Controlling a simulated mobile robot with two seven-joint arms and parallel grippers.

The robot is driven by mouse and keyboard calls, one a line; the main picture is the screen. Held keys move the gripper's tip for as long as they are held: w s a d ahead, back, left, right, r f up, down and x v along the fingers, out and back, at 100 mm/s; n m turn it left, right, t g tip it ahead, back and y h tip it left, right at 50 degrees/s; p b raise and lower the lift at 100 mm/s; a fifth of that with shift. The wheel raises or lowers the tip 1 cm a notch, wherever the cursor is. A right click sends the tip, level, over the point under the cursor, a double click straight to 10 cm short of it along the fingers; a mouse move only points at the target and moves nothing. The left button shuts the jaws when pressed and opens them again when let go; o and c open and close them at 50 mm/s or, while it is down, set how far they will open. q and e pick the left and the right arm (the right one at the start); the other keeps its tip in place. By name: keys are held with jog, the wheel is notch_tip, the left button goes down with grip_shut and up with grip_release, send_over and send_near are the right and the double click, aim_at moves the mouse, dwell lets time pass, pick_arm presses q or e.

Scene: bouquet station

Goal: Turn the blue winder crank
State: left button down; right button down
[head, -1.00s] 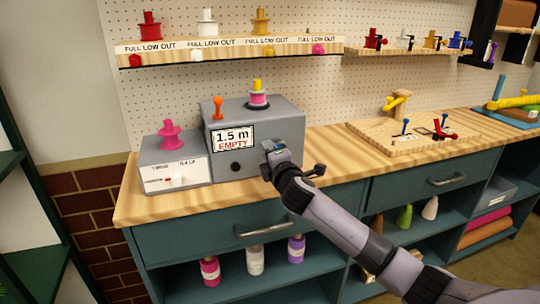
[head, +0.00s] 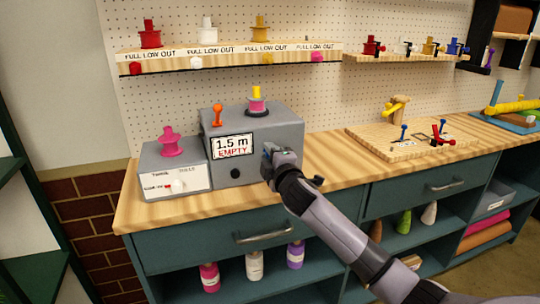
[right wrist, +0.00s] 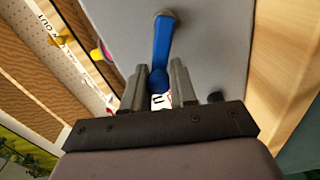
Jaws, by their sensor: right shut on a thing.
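The blue winder crank (right wrist: 162,45) shows in the right wrist view as a blue arm running from a round hub down to a knob. My right gripper (right wrist: 158,82) is shut on the crank's knob end, with one finger on each side. In the head view my right gripper (head: 268,152) is at the right side of the grey winder box (head: 275,130) and largely hides the crank. The box's display (head: 232,146) reads "1.5 m EMPTY". A spool (head: 257,103) with pink and yellow parts stands on top. My left gripper is not in view.
A smaller grey box (head: 180,180) with a pink spool (head: 170,141) stands left of the winder. An orange lever (head: 217,115) rises from the winder's top. A wooden board (head: 400,145) with pegs lies right on the bench. Bench top between is clear.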

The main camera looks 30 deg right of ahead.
jog(key=c, duration=0.9)
grip_release()
jog(key=shift+d+r, duration=0.2)
jog(key=shift+r, duration=0.2)
jog(key=shift+c, duration=0.2)
jog(key=shift+f, duration=0.15)
jog(key=shift+a+f, duration=0.1)
jog(key=shift+s, duration=0.1)
jog(key=v, duration=0.7)
jog(key=s+a+f+m+g+y, duration=0.1)
jog(key=s+a+f, duration=0.15)
jog(key=f, duration=0.35)
jog(key=s+a+f+m+g+y, duration=0.1)
jog(key=s+a+f, duration=0.15)
jog(key=f, duration=0.35)
jog(key=s+a+f+m+g+y, duration=0.2)
jog(key=s+a+f+m, duration=0.2)
jog(key=s+f, duration=0.5)
jog(key=s+a+f+m+g+y, duration=0.2)
jog(key=s+a+f+m, duration=0.3)
jog(key=s+f, duration=0.5)
jog(key=s+a+g, duration=0.1)
jog(key=s, duration=0.2)
jog(key=shift+s+a+m, duration=0.25)
jog(key=shift+s+m, duration=0.05)
jog(key=shift+s, duration=0.1)
